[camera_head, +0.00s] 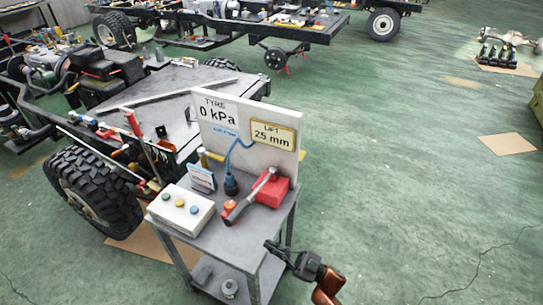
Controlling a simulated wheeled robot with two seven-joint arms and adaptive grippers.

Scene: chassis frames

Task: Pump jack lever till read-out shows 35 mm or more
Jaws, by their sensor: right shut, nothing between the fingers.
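The read-out (272,135) is a yellow-framed panel on the white board and reads LIFT 25 mm. A red jack body (279,189) sits on the grey cart below it. My right gripper (274,248) comes in from the lower right, beyond the cart's front right leg. It is shut and empty, apart from the lever and below it. My left gripper is out of view.
The cart (212,238) also holds a white button box (181,210) and a blue connector (231,186) with a blue cable. The board (225,117) also reads TYRE 0 kPa. A large tyre (92,191) stands close on the left. Green floor at right is mostly open.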

